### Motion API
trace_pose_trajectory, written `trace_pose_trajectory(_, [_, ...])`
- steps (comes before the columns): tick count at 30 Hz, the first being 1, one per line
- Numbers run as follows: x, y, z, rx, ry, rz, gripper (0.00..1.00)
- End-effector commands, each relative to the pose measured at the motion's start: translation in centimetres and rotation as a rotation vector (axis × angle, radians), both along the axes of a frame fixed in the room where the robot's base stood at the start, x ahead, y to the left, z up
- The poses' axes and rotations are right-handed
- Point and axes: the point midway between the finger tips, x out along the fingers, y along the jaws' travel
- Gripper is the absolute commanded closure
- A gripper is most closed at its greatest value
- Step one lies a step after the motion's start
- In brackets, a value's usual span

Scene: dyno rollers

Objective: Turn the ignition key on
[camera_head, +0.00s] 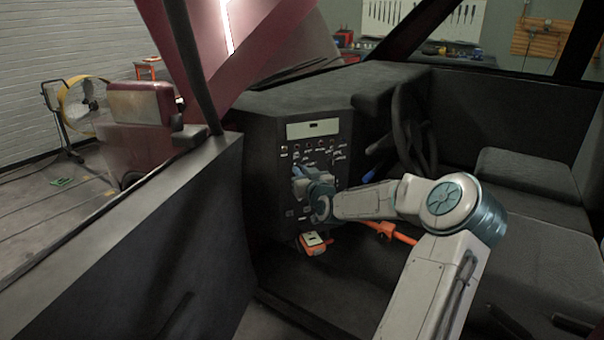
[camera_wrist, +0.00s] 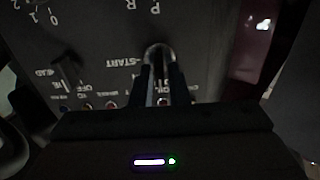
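The dark control panel (camera_head: 262,165) stands at the front of the cab, with rows of small controls and white lettering. My gripper (camera_head: 300,175) is at the middle of this panel, and the wrist hides what lies behind it. In the wrist view the panel (camera_wrist: 110,40) appears upside down, with the word START beside the fingers. My two dark fingers (camera_wrist: 161,80) reach to a small rounded, shiny metal piece, likely the ignition key (camera_wrist: 158,50). The fingertips are close together at its sides. Whether they press on it cannot be told.
A steering wheel (camera_head: 408,125) is right of the panel, above my forearm. An orange-and-white box (camera_head: 314,243) is below the panel. The open door (camera_head: 150,240) bounds the left side, and seats (camera_head: 535,200) fill the right. Other small controls surround the fingers.

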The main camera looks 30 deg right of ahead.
Motion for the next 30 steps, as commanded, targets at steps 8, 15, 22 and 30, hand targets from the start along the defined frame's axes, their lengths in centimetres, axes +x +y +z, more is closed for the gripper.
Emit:
trace_pose_trajectory(8, [-0.02,0.0,0.01,0.003,-0.001,0.0,1.0])
trace_pose_trajectory(15, [-0.03,-0.05,0.03,0.062,-0.014,0.0,1.0])
trace_pose_trajectory(22, [-0.07,-0.19,0.03,0.211,-0.048,0.0,1.0])
trace_pose_trajectory(30, [-0.13,-0.38,0.0,0.437,-0.098,-0.001,1.0])
